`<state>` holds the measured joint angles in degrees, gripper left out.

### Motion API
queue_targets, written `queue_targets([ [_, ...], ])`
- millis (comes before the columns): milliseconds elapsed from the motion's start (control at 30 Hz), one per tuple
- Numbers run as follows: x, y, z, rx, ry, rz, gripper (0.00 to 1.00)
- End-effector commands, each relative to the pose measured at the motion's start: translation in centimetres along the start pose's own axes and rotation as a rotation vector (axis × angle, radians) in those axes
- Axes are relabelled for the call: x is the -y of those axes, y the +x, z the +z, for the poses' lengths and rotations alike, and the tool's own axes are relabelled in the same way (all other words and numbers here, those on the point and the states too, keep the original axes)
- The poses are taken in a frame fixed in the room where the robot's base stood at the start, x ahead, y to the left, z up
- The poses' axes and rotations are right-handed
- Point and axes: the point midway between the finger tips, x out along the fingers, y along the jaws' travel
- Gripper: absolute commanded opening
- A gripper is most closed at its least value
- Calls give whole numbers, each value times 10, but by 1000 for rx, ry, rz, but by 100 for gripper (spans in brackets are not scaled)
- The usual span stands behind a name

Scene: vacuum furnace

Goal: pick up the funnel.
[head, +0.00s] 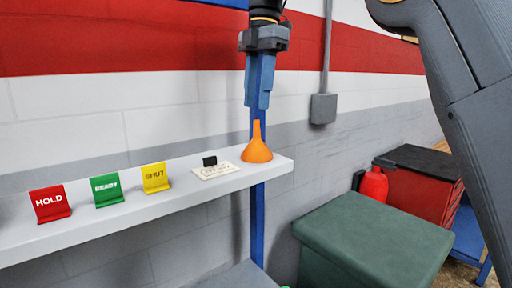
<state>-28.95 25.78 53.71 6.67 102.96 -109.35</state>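The orange funnel (257,149) stands on the white shelf near its right end, wide mouth down and narrow spout pointing up. My gripper (258,106) hangs straight above it, pointing down. Its blue-grey fingertips are just above the top of the spout, and nothing shows between them. The fingers look close together from this side, and a blue post behind them blends with their colour, so the gap between them is not clear.
The white shelf (120,214) also holds a red HOLD sign (50,203), a green READY sign (106,191), a yellow SHUT sign (155,178) and a white card with a black clip (214,170) close left of the funnel. A green box (375,245) stands lower right.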

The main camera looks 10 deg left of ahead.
Motion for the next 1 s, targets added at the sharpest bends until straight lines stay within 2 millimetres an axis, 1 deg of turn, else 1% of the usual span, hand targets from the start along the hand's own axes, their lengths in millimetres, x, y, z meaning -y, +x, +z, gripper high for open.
queue_targets([
  [100, 1, 9, 1, 0, 4, 0, 35],
  [267, 2, 17, 2, 0, 5, 0, 35],
  [333, 2, 23, 2, 0, 4, -1, 35],
  [633, 2, 59, 1, 0, 1, -1, 35],
  [733, 2, 64, 1, 1, 2, 1, 35],
  [933, 2, 65, 2, 1, 2, 1, 35],
  [967, 2, 65, 2, 1, 2, 1, 32],
  [1000, 2, 65, 2, 1, 2, 1, 25],
])
